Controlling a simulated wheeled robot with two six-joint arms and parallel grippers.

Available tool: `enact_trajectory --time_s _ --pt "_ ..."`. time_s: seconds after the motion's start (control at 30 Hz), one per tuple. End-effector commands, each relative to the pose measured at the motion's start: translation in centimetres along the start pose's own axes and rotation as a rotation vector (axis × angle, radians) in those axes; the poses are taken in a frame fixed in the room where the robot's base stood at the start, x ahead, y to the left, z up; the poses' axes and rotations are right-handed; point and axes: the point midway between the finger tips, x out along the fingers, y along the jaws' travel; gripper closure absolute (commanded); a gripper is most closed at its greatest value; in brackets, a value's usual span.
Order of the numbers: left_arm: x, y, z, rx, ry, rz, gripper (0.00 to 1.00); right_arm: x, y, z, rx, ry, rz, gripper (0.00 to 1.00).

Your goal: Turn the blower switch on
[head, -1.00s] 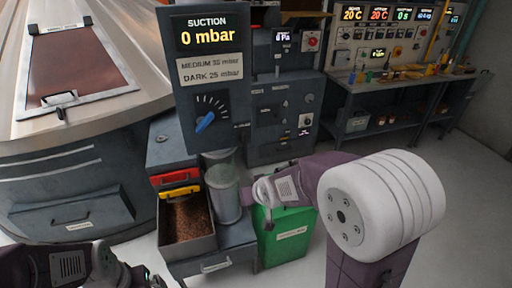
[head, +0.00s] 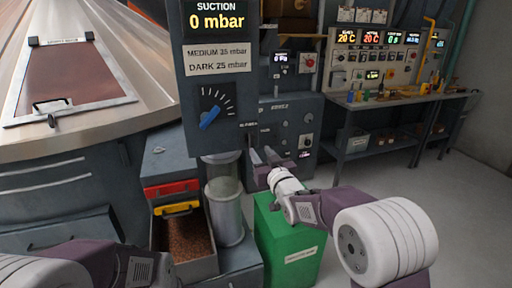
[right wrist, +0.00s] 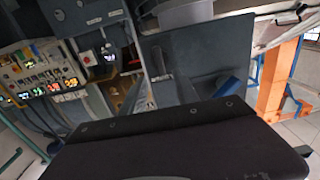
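The grey control cabinet (head: 292,112) stands in the middle of the head view. It carries small knobs, a red button and labels too small to read. I cannot tell for certain which control is the blower switch; a small label and dark fitting (head: 250,126) sit at the suction panel's lower right edge. My right gripper (head: 262,157) is in front of the cabinet's lower left part, its two fingers apart with nothing between them. It covers part of the cabinet front. My left arm shows at the lower left, but its gripper is out of frame.
The suction panel (head: 216,65) reads 0 mbar and has a blue-pointer dial (head: 210,118). Below are a glass cylinder (head: 225,205), a bin of brown grains (head: 183,240) and a green bin (head: 288,245). A workbench (head: 385,105) stands at the back right. Floor at right is clear.

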Motion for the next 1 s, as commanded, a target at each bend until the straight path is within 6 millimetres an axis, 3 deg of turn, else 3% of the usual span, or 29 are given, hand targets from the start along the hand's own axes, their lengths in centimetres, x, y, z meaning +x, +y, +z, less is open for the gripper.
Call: enact_trajectory --time_s 0.4,0.6,0.83,0.97,1.0 --pt "-1.9 0.0 -0.2 0.000 0.000 0.000 0.00 7.4 0.0 -0.1 0.001 -0.002 0.000 0.64" --pt "-2.0 0.0 -0.2 0.000 0.000 0.000 0.00 8.7 0.0 0.0 0.001 -0.001 0.000 0.64" --pt "-2.0 0.0 -0.2 0.000 0.000 0.000 0.00 8.7 0.0 0.0 0.000 -0.002 0.001 0.64" --pt "-2.0 0.0 -0.2 0.000 0.000 0.000 0.00 8.7 0.0 0.0 0.000 -0.002 0.001 1.00" --pt "-2.0 0.0 -0.2 0.000 0.000 0.000 0.00 8.7 0.0 0.0 0.000 -0.002 0.001 1.00"
